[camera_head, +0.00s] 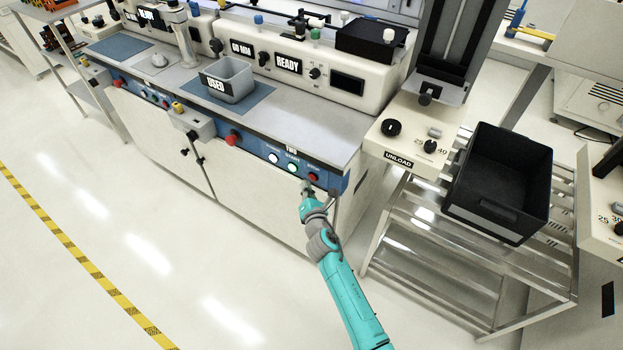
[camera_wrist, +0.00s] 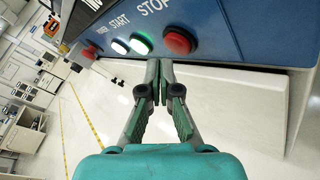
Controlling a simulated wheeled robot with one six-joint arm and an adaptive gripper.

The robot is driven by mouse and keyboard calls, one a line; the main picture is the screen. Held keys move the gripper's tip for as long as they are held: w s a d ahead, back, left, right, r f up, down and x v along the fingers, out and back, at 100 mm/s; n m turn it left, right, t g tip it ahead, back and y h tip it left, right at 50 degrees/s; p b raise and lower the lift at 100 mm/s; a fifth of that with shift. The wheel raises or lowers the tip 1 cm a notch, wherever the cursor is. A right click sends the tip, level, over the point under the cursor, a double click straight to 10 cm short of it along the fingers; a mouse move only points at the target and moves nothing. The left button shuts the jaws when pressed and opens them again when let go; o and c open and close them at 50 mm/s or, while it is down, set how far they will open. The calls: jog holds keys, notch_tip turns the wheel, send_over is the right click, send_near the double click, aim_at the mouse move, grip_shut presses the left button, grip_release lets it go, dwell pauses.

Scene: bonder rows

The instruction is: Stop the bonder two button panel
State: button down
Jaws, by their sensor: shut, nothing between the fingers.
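The bonder's blue front panel (camera_head: 329,178) carries a row of buttons at its right end. The red STOP button (camera_head: 312,177) is the rightmost of that row; in the wrist view it (camera_wrist: 178,42) sits under the word STOP. The green-ringed START button (camera_head: 292,168) is lit, and it also shows lit in the wrist view (camera_wrist: 140,44). A white lit button (camera_head: 273,158) is left of it. My gripper (camera_head: 306,186) is shut and empty, just in front of and below STOP. In the wrist view its fingertips (camera_wrist: 159,66) appear below START and STOP, apparently apart from both.
A larger red knob (camera_head: 233,138) sticks out further left on the panel. A grey bin marked USED (camera_head: 237,80) stands on the bench top. A wire rack with a black bin (camera_head: 495,217) stands right of the bonder. The floor in front is clear.

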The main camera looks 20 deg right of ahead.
jog(key=shift+d, duration=0.1)
dwell(0.7)
jog(key=shift+w+d, duration=0.25)
jog(key=shift+w+d, duration=0.25)
jog(key=shift+d, duration=0.05)
dwell(1.2)
jog(key=shift+s+a, duration=0.5)
jog(key=shift+a, duration=0.15)
jog(key=shift+s+a, duration=0.75)
jog(key=shift+a, duration=0.3)
jog(key=shift+s+a, duration=0.75)
jog(key=shift+a, duration=0.25)
